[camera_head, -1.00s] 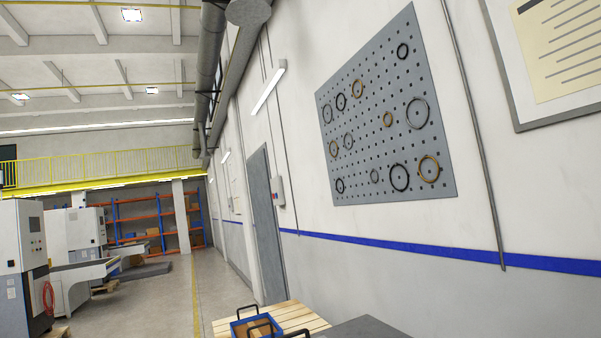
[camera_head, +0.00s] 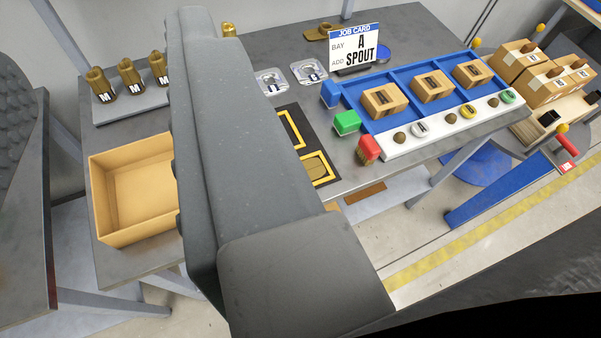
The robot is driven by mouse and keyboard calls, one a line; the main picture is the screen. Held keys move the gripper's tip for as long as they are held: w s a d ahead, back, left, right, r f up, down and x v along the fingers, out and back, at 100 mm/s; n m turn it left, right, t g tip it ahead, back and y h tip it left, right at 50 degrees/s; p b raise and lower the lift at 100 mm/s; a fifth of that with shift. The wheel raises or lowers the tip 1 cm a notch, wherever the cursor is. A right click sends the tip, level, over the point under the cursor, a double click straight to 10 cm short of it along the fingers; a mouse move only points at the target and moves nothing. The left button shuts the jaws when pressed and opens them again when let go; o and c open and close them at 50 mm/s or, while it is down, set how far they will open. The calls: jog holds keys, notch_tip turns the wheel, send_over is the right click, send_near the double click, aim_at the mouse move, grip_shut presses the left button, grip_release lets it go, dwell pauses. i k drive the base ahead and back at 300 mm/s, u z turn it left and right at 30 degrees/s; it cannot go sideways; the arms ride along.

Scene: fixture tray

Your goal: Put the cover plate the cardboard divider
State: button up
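The fixture tray (camera_head: 408,69) is blue and lies on the grey bench (camera_head: 400,24). Each of its compartments holds a small cardboard block with a dark slot (camera_head: 384,101); I cannot tell whether one is the divider. Two clear, squarish pieces with round centres (camera_head: 271,82) lie left of the tray. A brown flat piece (camera_head: 317,168) lies inside a yellow outline on a black mat. I cannot tell which is the cover plate. My grey arm crosses the picture centre and hides part of the bench. My gripper's fingers do not show.
A job card (camera_head: 355,48) reads "BAY A, ADD SPOUT". An open cardboard box (camera_head: 132,190) and several brass parts marked M (camera_head: 129,76) stand left. Green (camera_head: 346,122), red and blue blocks line the tray's near left side. Cartons (camera_head: 545,75) stand at right.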

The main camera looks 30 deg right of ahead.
aim_at(164, 190)
jog(key=z, duration=2.55)
jog(key=k, duration=1.05)
jog(key=u, duration=1.55)
jog(key=i, duration=1)
jog(key=z, duration=0.05)
